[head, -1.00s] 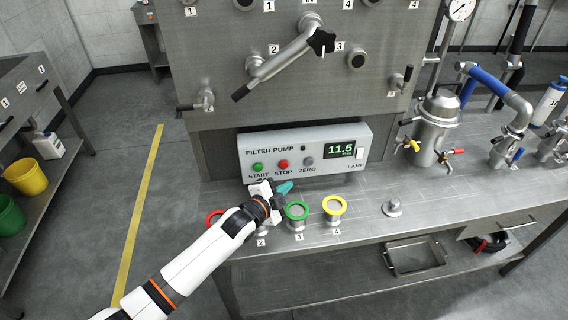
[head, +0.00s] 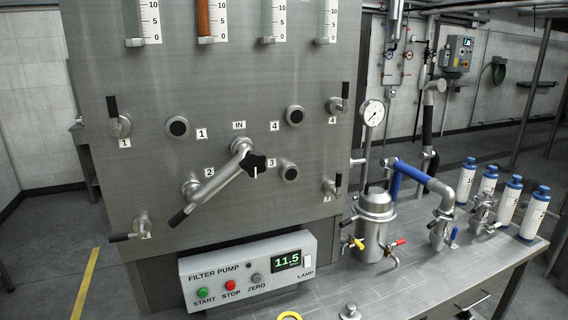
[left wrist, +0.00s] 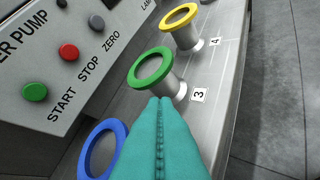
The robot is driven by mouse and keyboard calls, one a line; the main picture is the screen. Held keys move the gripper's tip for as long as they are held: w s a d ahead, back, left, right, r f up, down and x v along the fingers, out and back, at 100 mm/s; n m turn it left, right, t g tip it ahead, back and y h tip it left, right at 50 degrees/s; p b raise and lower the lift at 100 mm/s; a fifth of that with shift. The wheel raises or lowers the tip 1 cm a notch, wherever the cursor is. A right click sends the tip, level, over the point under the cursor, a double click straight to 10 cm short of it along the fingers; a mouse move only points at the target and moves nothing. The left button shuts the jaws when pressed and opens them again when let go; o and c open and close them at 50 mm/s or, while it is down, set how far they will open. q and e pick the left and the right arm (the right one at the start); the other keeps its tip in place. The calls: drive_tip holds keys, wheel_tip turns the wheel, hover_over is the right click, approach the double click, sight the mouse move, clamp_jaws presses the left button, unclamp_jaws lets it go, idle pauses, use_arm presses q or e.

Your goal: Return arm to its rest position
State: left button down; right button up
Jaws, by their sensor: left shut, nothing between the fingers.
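My left gripper (left wrist: 160,105) shows in the left wrist view as two teal fingers pressed together, with nothing between them. Its tips appear close to the stem of the green-ringed post (left wrist: 153,68) labelled 3; I cannot tell whether they touch. A blue-ringed post (left wrist: 100,150) is left of the fingers, partly hidden by them. The yellow-ringed post (left wrist: 180,18) labelled 4 stands farther up. The filter pump box (head: 248,270) reads 11.5 in the head view, with green START, red STOP and grey ZERO buttons. Neither arm shows in the head view.
A steel panel (head: 100,60) with numbered valves, a black-knobbed swing pipe (head: 222,184) and gauge tubes rises behind the pump box. A steel vessel (head: 375,225) with a dial gauge stands right on the bench. Several blue-capped bottles (head: 508,205) stand farther right.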

use_arm(q)
drive_tip(key=s+a+n+g+y, duration=0.2)
drive_tip(key=s+a+n+g, duration=0.25)
drive_tip(key=s, duration=0.85)
drive_tip(key=s+a+n+g+y, duration=0.1)
drive_tip(key=s+a+n+g, duration=0.3)
drive_tip(key=s, duration=0.9)
drive_tip(key=s+f+x, duration=0.1)
drive_tip(key=s+x, duration=0.2)
drive_tip(key=x, duration=0.9)
drive_tip(key=s+x, duration=0.2)
drive_tip(key=x, duration=1)
drive_tip(key=s+a+f+g, duration=0.1)
drive_tip(key=s+a+f, duration=0.2)
drive_tip(key=s+f, duration=1.4)
drive_tip(key=shift+f+y, duration=0.15)
drive_tip(key=shift+y, duration=0.15)
drive_tip(key=shift+s+g, duration=0.15)
drive_tip(key=shift+g, duration=0.1)
